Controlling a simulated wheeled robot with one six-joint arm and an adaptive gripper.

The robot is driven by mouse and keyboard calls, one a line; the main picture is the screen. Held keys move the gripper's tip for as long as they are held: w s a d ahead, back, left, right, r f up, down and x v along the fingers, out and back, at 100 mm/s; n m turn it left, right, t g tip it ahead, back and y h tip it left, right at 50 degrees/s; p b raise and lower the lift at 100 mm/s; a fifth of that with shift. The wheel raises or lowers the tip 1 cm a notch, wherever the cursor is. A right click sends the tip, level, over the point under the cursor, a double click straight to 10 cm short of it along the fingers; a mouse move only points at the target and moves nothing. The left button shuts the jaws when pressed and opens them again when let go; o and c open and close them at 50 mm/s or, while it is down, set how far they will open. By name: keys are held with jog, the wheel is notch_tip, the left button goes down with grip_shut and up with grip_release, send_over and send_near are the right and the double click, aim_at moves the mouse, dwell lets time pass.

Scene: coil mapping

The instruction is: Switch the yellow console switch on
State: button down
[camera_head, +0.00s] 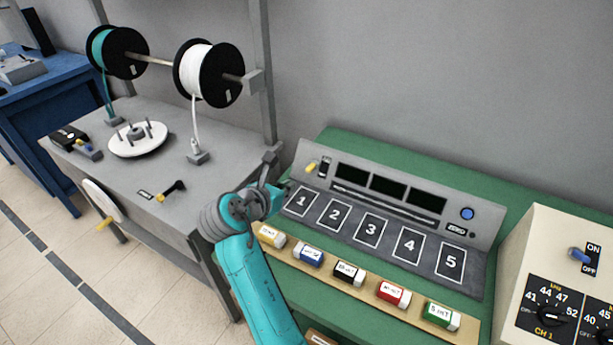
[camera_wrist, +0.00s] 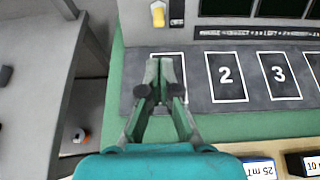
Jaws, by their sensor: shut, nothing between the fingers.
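The yellow console switch (camera_head: 311,168) is a small lever at the upper left of the grey console (camera_head: 400,180), beside a dark label plate. It also shows in the wrist view (camera_wrist: 158,15) at the top, left of the plate. I cannot tell its on or off position. My gripper (camera_head: 274,158) is shut and empty, just left of the console in the head view. In the wrist view my gripper (camera_wrist: 160,70) covers most of square 1, and its fingertips lie below the yellow switch in the picture, apart from it.
The console has dark displays, a blue button (camera_head: 467,213) and numbered squares. Several coloured blocks, one blue (camera_head: 309,256), line its front. A beige box with a blue ON/OFF switch (camera_head: 579,255) stands at right. A grey table with spools (camera_head: 208,73) stands at left.

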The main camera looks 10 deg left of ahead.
aim_at(311, 167)
jog(key=shift+w, duration=0.1)
jog(key=x, duration=1)
